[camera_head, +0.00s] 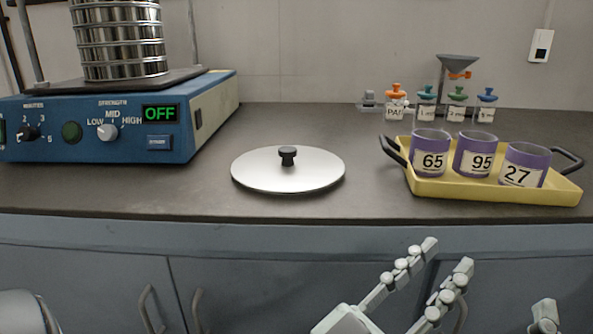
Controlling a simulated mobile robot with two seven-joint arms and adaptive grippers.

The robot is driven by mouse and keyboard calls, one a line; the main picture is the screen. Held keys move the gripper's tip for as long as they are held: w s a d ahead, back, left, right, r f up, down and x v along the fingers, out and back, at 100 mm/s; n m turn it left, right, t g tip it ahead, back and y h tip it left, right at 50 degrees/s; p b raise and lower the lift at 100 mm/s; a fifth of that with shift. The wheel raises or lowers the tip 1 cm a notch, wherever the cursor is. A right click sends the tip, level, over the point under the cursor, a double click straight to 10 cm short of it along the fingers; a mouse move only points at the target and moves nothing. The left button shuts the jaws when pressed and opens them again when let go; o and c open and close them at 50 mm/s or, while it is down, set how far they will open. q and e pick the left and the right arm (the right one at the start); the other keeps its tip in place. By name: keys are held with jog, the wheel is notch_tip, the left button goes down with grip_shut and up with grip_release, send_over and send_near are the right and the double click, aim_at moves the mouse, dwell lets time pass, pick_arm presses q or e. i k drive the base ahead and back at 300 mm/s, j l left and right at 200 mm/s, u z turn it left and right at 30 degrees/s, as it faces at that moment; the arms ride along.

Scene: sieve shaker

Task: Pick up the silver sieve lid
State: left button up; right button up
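The silver sieve lid (255,172) is a flat round disc with a black knob (287,155) in its middle. It lies on the dark countertop near the middle of the view, with nothing touching its knob. My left gripper (448,256) is in front of the counter edge, below and to the right of the lid. Its two fingers are apart, with nothing between them. Only a small piece of my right gripper (545,314) shows at the bottom right, so its opening is hidden.
A blue sieve shaker (190,125) with a stack of metal sieves (120,45) stands left of the lid; its display reads OFF. A yellow tray (470,191) with three purple numbered cups is at right. Small colored-top containers (426,104) and a funnel (457,64) stand behind.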

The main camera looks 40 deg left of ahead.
aim_at(282, 169)
jog(key=k+l, duration=0.45)
jog(key=k, duration=0.25)
jog(key=k+l+u, duration=0.1)
jog(key=u, duration=0.25)
jog(key=k+u, duration=0.2)
jog(key=u, duration=0.15)
jog(key=k+u, duration=0.2)
jog(key=u, duration=0.8)
